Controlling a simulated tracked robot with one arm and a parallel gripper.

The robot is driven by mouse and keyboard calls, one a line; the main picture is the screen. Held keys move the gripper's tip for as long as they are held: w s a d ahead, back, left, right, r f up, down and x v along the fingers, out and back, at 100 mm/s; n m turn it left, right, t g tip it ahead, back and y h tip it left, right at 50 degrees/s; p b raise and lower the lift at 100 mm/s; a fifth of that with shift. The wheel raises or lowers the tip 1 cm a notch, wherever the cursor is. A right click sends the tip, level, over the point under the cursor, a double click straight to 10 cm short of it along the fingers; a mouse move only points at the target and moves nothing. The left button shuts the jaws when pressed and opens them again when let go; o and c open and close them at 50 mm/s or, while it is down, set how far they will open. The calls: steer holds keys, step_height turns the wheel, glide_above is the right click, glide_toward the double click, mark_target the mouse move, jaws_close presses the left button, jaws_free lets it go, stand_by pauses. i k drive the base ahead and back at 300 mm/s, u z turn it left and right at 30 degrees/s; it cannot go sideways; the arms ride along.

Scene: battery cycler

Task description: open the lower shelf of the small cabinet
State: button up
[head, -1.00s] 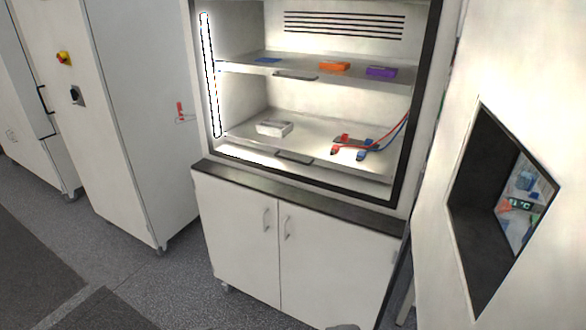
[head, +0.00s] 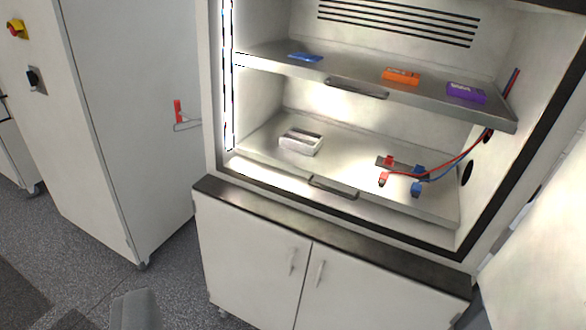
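The small cabinet (head: 468,242) stands ahead with its lit upper bay open at the front. Its lower shelf (head: 240,150) is a pale tray with a dark handle (head: 334,188) at the middle of its front edge. A small white box (head: 300,141) and a holder with red and blue clips (head: 400,170) sit on this shelf. The lower shelf appears pushed in, inside the dark frame. A rounded grey part, seemingly of my gripper (head: 135,310), shows at the bottom left, well apart from the handle. Its fingertips cannot be made out.
The upper shelf (head: 290,66) holds blue, orange and purple items and has its own handle (head: 357,88). Two closed doors (head: 255,255) are below the dark ledge. A tall white cabinet (head: 130,110) stands left. Grey floor (head: 175,290) lies between them.

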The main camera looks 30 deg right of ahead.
mark_target(345, 160)
steer(key=z, duration=0.15)
steer(key=i, duration=0.85)
steer(key=z, duration=0.4)
